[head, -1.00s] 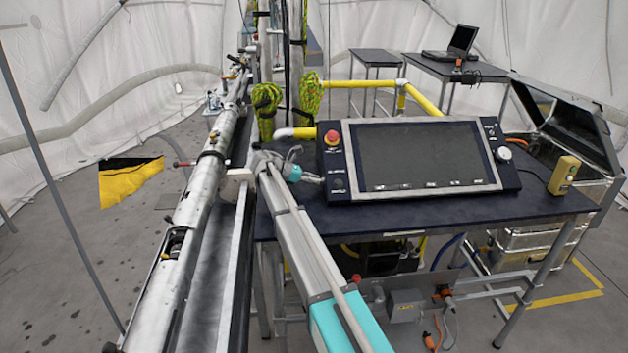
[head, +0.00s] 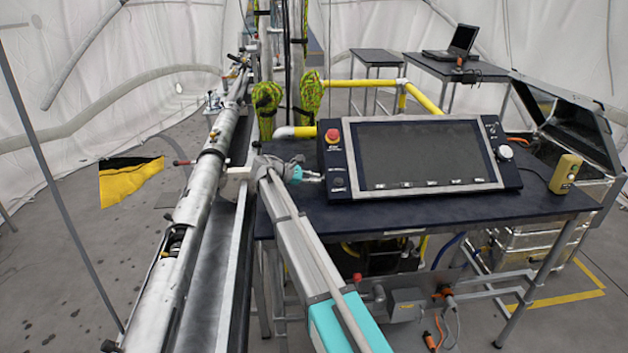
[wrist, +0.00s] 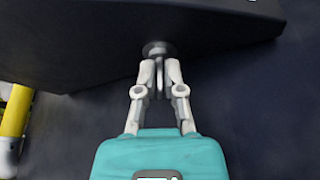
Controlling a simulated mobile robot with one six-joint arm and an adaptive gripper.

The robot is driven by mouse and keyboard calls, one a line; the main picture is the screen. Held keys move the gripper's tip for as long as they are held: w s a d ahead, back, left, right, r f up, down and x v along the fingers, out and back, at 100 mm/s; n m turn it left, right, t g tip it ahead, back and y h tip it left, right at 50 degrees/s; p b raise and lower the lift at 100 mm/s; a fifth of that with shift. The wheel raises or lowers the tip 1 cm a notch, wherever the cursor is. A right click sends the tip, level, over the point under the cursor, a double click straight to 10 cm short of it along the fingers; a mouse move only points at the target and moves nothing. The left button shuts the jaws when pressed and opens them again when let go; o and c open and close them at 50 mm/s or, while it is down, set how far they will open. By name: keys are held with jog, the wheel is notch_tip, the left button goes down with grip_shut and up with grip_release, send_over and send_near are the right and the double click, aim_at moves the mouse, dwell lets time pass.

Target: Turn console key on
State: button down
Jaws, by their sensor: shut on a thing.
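The console (head: 428,155) is a dark panel with a large blank screen, tilted up on the table. Its key switch (head: 338,183) is low on the left side of the panel, below the red stop button (head: 333,137). My gripper (head: 322,177) reaches in from the left, its fingertips at the key switch. In the wrist view the round switch base (wrist: 158,49) sits on the panel face. My gripper (wrist: 159,78) is shut on the thin key (wrist: 158,72) just in front of it. Most of the key is hidden by the fingers, so its exact angle is hard to tell.
The dark table (head: 440,212) is mostly bare in front of the console. A yellow box (head: 564,175) stands at its right end. A long metal tube assembly (head: 205,190) runs along the left. A laptop (head: 455,45) sits on a table behind.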

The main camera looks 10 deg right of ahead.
jog(key=m+t+b, duration=0.2)
jog(key=m, duration=0.1)
jog(key=m+h+b, duration=0.1)
jog(key=shift+s+f+m+t, duration=0.3)
jog(key=shift+f+m+t, duration=0.1)
jog(key=m+t+h+b, duration=0.1)
jog(key=m+b, duration=0.1)
jog(key=shift+f+m, duration=0.1)
jog(key=shift+m, duration=0.2)
jog(key=shift+m+h+b, duration=0.3)
jog(key=shift+m+b, duration=0.2)
jog(key=shift+m, duration=0.2)
jog(key=c, duration=0.8)
grip_release()
jog(key=shift+d, duration=0.1)
jog(key=shift+w+r+n+p, duration=0.1)
jog(key=shift+r+n+p, duration=0.2)
jog(key=shift+p, duration=0.15)
